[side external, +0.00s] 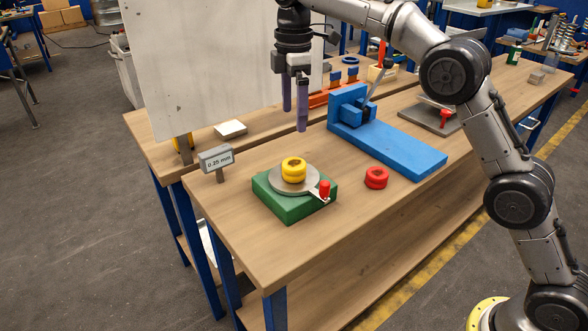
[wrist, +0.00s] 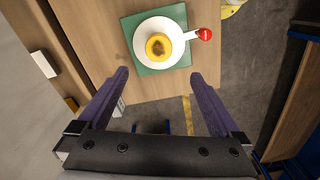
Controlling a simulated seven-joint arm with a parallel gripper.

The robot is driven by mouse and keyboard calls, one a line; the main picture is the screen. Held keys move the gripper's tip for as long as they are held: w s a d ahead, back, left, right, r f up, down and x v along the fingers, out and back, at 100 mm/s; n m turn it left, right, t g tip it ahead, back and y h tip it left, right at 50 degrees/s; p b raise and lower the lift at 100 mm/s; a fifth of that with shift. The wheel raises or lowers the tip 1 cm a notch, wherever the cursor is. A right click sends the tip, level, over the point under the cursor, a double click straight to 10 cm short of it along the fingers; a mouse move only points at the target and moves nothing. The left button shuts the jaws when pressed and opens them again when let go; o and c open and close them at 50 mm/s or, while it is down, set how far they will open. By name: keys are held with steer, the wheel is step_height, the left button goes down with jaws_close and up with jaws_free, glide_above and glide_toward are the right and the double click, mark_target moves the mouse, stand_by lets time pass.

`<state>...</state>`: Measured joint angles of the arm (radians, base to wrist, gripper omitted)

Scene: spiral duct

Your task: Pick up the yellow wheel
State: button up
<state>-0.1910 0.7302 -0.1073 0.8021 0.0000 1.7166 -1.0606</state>
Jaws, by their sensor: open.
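The yellow wheel (side external: 293,169) lies flat on a round grey disc (side external: 281,186) on top of a green block (side external: 288,209). In the wrist view the yellow wheel (wrist: 159,47) shows as a ring, centred on the pale disc (wrist: 142,31), beyond the fingertips. My gripper (side external: 295,119) is above the table, higher than the wheel and behind it in the side view. Its two purple fingers point down, apart and empty. In the wrist view my gripper (wrist: 160,74) shows open with nothing between the fingers.
A red-knobbed lever (side external: 324,190) sticks out from the disc. A red wheel (side external: 376,178) lies on the table to the right. A blue fixture (side external: 385,135) stands behind it. Bare wood lies in front.

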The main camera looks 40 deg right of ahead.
glide_above(294, 163)
steer(key=f, duration=0.8)
steer(key=shift+s+a, duration=0.15)
steer(key=shift+s, duration=0.05)
steer(key=shift+w+f, duration=0.15)
steer(key=shift+f, duration=2.55)
jaws_close()
steer(key=shift+r, duration=0.15)
